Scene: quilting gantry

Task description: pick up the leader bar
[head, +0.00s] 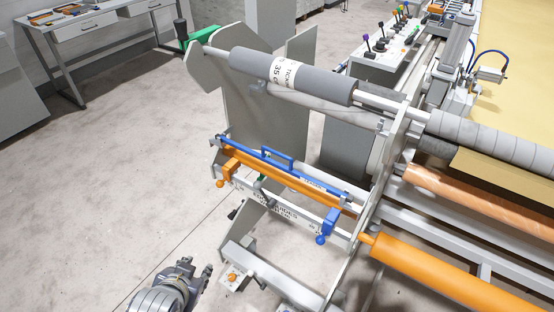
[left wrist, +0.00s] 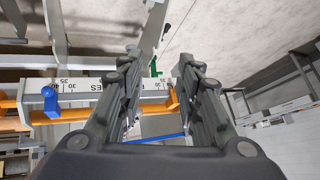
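The leader bar (head: 312,183) looks like the long blue bar with a raised blue handle (head: 277,157) and a small label near its right end. It lies along the front of the gantry, next to an orange tube (head: 290,181) and above a white scale rail (head: 275,203). My left gripper (head: 197,268) is below and left of the bar, apart from it. In the left wrist view its two fingers (left wrist: 158,65) are spread with nothing held between them. Part of a blue bar (left wrist: 160,139) shows low between the fingers there. My right gripper is in neither view.
An orange clamp (head: 226,172) and a blue clamp (head: 327,226) sit on the scale rail. A grey roller (head: 320,84) spans above, beside a large grey side plate (head: 250,100). A lower grey beam (head: 275,279) lies near my gripper.

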